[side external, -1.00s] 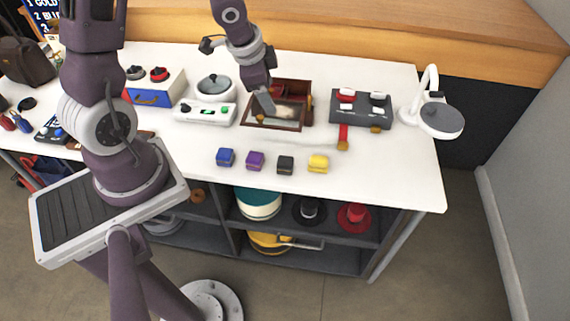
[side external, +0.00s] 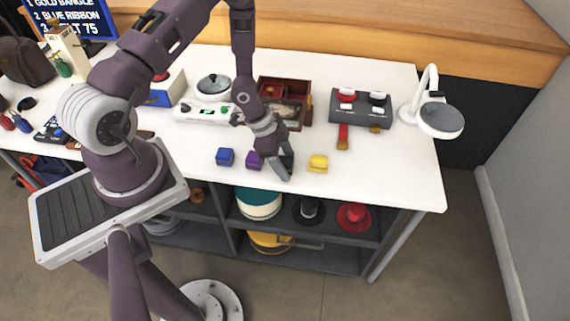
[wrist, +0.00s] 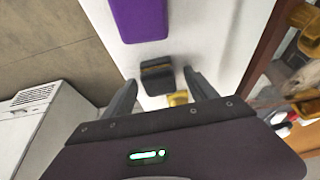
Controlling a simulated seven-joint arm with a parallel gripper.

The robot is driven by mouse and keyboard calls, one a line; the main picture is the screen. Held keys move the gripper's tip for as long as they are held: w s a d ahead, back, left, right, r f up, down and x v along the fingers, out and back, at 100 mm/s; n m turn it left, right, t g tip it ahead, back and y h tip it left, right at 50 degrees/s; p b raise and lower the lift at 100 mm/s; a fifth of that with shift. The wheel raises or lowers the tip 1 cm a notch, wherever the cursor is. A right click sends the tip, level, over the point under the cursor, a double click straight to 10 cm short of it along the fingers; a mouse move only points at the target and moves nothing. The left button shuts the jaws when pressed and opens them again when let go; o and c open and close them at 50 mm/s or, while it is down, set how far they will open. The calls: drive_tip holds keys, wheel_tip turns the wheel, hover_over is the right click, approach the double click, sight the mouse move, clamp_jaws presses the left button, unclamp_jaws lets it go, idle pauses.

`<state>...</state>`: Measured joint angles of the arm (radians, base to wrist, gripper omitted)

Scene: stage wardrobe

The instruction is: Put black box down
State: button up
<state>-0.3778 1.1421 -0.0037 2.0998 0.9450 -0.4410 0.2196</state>
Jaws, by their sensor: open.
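The black box (wrist: 157,76) stands on the white table, between the purple box (wrist: 138,18) and the yellow box (wrist: 178,99). My gripper (wrist: 160,80) is open, with one finger on either side of the black box in the wrist view; I cannot tell whether they touch it. In the side external view my gripper (side external: 281,176) is low over the row and partly hides the black box (side external: 288,159). The purple box (side external: 254,160) is just left of it and the yellow box (side external: 318,163) is to its right.
A blue box (side external: 225,157) is at the row's left end. A wooden compartment box (side external: 306,90) lies behind my gripper. A dark grey stand (side external: 361,112) and a white lamp (side external: 440,120) are to the right. The table's front right is clear.

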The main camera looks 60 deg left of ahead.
clamp_jaws()
